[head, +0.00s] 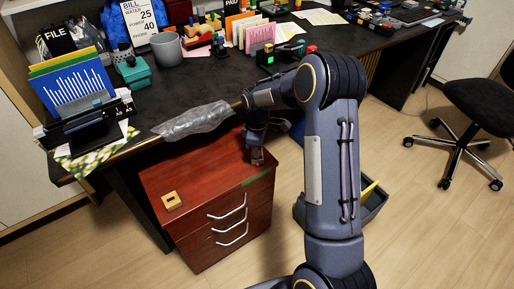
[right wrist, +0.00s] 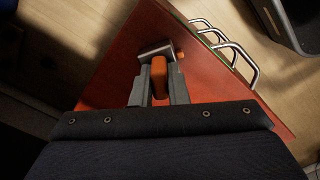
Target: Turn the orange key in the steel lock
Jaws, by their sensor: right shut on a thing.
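A red-brown drawer cabinet (head: 160,180) stands beside the dark desk. The steel lock (right wrist: 155,49) is a grey metal piece at the key's far end, over the red top. A small orange part shows at its right. In the head view my gripper and arm hide the key and lock. My left gripper is not in view.
A small yellowish block (head: 171,200) lies on the cabinet top, whose front left is otherwise clear. Clear plastic wrap (head: 194,120) hangs over the desk (head: 178,88) edge close to my arm. Metal drawer handles (right wrist: 238,62) stick out of the cabinet front.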

